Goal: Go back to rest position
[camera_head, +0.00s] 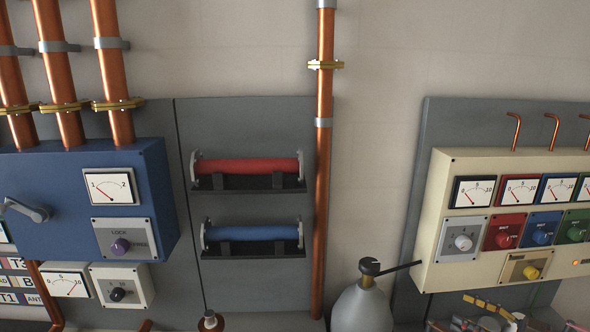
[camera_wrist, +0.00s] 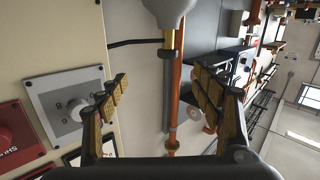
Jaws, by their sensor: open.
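My gripper (camera_wrist: 162,92) is open in the wrist view, with its two yellow-padded fingers spread wide and nothing between them. In the head view part of my gripper (camera_head: 488,314) shows at the bottom edge, below the cream panel (camera_head: 437,232). The wrist view shows this panel at left, with a grey plate and its white knob (camera_wrist: 76,110) beside the left finger; I cannot tell the exact gap. A red plate (camera_wrist: 18,128) is at the lower left.
A grey bottle-shaped vessel (camera_head: 362,308) with a black lever stands left of my gripper. A copper pipe (camera_head: 324,190) runs down the wall. Red (camera_head: 247,167) and blue (camera_head: 252,233) cylinders are mounted left of it. A blue cabinet (camera_head: 60,190) is at far left.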

